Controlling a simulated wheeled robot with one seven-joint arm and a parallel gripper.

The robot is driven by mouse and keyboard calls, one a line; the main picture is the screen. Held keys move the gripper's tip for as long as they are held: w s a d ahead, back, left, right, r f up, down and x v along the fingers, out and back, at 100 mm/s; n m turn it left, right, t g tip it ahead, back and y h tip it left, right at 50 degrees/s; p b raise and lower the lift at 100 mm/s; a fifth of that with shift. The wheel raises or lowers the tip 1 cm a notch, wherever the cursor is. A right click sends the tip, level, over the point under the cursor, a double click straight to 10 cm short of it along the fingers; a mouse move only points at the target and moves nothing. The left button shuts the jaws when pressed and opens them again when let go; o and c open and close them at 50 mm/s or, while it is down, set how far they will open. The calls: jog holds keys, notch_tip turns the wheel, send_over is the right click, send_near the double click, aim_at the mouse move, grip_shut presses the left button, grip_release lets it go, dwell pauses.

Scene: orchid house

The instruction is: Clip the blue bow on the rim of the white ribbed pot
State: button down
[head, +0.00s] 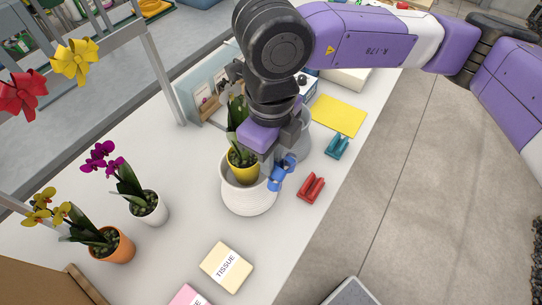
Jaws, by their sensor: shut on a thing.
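The white ribbed pot (249,200) stands on the white bench below my arm, with a smaller yellow pot (243,172) and a leafy plant inside it. My gripper (277,160) is shut on the blue bow (284,172) and points down at the right side of the white ribbed pot. The bow is at the pot's right rim in the picture. I cannot tell whether it touches the rim or hangs just beside it. My wrist hides part of the plant and the back of the rim.
A red clip-like piece (311,188) and a teal one (337,146) lie to the right, near a yellow sheet (338,115). Orchids in a white pot (148,209) and an orange pot (114,246) stand left. A tissue box (226,266) is in front. The bench between is clear.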

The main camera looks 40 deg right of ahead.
jog(key=shift+f, duration=0.2)
jog(key=shift+f+b, duration=0.35)
jog(key=shift+b, duration=0.45)
jog(key=shift+f+b, duration=0.3)
jog(key=shift+b, duration=0.6)
jog(key=shift+f+b, duration=0.9)
jog(key=shift+b, duration=0.3)
jog(key=shift+f+b, duration=0.4)
jog(key=shift+b, duration=0.4)
jog(key=c, duration=1.3)
grip_release()
jog(key=shift+o, duration=0.3)
